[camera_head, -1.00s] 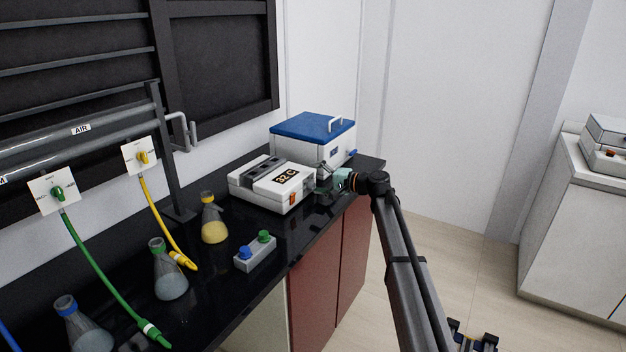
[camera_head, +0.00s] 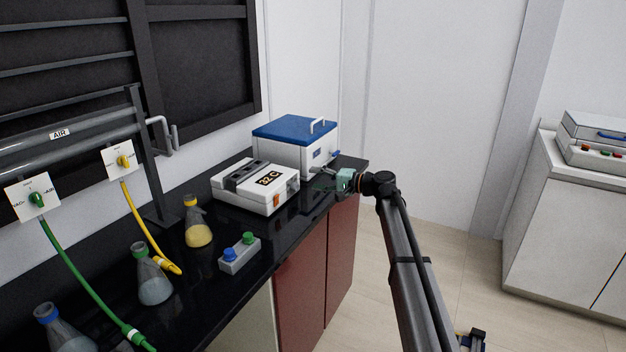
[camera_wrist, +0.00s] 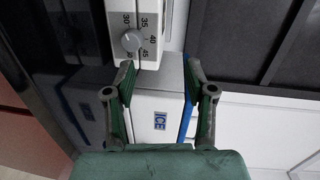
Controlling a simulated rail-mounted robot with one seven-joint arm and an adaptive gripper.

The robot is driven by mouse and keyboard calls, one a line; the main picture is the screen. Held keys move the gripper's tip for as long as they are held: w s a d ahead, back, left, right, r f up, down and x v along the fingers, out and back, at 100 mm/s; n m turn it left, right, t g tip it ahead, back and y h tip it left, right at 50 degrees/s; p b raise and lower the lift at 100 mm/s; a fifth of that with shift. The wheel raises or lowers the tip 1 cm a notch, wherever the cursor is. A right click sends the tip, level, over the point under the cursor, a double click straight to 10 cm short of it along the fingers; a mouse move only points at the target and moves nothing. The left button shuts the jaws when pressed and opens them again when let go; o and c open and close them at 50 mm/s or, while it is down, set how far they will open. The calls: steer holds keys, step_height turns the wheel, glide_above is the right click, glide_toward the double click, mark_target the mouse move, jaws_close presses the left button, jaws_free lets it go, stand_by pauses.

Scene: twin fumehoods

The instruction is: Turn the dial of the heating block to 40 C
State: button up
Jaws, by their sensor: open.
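I cannot make out a clear pointer mark on the dial. In the head view the dial is not visible. My gripper (camera_head: 327,177) is just right of the block and apart from it. In the wrist view my gripper (camera_wrist: 161,78) is open and empty, its green-padded fingers spread below and right of the dial.
A white ICE box with a blue lid (camera_head: 295,128) stands behind the block, close to my gripper. A small box with blue and green knobs (camera_head: 240,255) and several flasks, one of them yellow (camera_head: 199,234), stand nearer. Free floor lies to the right.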

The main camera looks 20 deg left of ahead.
steer(key=s+d+b, duration=0.1)
steer(key=d, duration=1.2)
steer(key=shift+d, duration=0.15)
stand_by(0.8)
stand_by(0.5)
